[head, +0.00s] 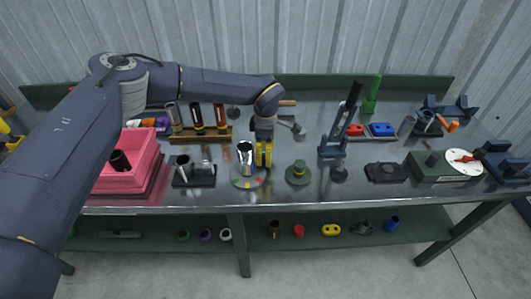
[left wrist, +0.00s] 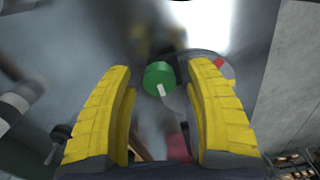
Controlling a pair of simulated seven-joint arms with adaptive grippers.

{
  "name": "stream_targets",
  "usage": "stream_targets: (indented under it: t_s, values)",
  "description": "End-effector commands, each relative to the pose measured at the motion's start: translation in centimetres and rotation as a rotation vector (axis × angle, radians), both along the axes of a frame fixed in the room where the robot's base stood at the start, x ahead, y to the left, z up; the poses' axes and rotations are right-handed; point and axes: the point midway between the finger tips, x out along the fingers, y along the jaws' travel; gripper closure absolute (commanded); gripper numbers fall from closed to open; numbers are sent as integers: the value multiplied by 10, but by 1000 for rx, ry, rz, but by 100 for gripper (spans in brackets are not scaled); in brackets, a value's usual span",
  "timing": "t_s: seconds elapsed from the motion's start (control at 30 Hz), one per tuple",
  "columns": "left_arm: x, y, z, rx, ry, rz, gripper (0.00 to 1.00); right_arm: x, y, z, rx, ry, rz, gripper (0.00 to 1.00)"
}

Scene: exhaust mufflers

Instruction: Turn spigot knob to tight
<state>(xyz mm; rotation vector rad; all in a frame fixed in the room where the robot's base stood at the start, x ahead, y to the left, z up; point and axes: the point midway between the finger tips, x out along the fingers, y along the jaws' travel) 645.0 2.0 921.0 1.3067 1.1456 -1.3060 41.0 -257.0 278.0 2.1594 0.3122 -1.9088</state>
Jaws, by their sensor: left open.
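A green knob (left wrist: 159,78) with a white mark on its side shows between my fingertips in the left wrist view. Beside it is part of a pale disc with a red mark (left wrist: 221,69). In the head view, a shiny metal cylinder (head: 245,155) stands on a round base (head: 240,184) with coloured marks. I cannot make out the green knob there. My left gripper (head: 263,155) points down just right of the cylinder. Its yellow fingers (left wrist: 160,70) are spread apart in the wrist view, on either side of the knob; contact cannot be told. My right gripper is not in view.
A stepped green piece (head: 298,173) stands close on the right of my gripper. A black holder (head: 194,176) and a pink bin (head: 128,165) are on the left. The metal bench (head: 265,202) is clear along its front edge.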

Motion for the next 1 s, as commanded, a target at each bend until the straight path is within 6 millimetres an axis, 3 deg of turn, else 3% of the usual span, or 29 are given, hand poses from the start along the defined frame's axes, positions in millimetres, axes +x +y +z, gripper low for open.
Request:
stream_targets:
  t_s: [0.27, 0.8, 1.0]
  values:
    - [1, -1, 9, -1, -2, 0, 46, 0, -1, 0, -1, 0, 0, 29]
    - [1, 0, 94, -1, -3, 0, 46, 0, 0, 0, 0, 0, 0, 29]
    - [1, 0, 113, 0, -2, 1, 46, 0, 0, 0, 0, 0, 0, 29]
